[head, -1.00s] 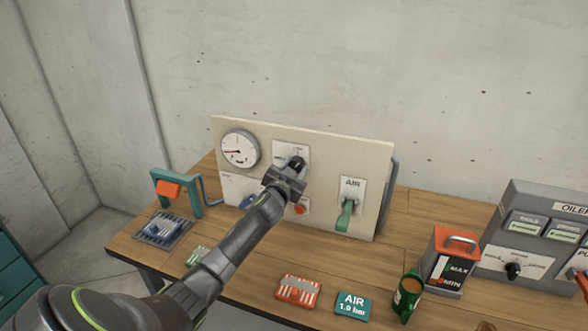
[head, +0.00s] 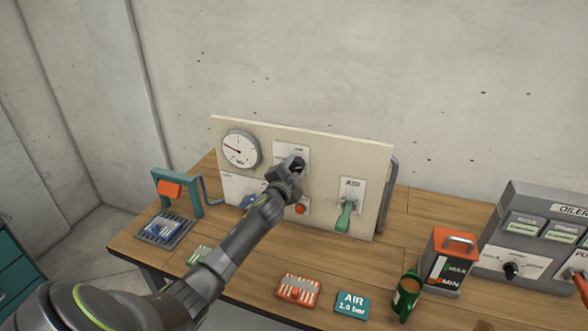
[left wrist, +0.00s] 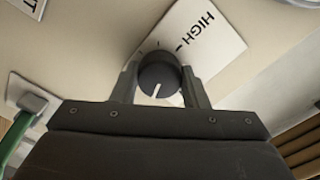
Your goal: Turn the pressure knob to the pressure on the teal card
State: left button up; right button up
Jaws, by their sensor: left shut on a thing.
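The dark pressure knob (left wrist: 159,76) sits on a white plate with the word HIGH (left wrist: 205,40) and tick marks. Its white pointer line shows in the left wrist view. My left gripper (head: 293,167) is shut on the knob, one finger on each side; it also shows in the left wrist view (left wrist: 160,90). In the head view the gripper mostly hides the knob. The teal card (head: 352,304) lies on the table front and reads AIR 1.0 bar. The round gauge (head: 240,150) is on the board's upper left, its needle pointing left and slightly up. My right gripper is not in view.
The cream board (head: 340,150) stands upright on the wooden table (head: 240,275). A green AIR lever (head: 345,215) and an orange button (head: 301,208) are near the gripper.

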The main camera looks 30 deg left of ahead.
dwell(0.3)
pick_arm(q)
jog(key=o, duration=1)
jog(key=shift+c, duration=0.2)
jog(key=shift+s, duration=0.1)
jog(key=b+v, duration=0.3)
jog(key=v, duration=1.4)
jog(key=shift+d, duration=0.15)
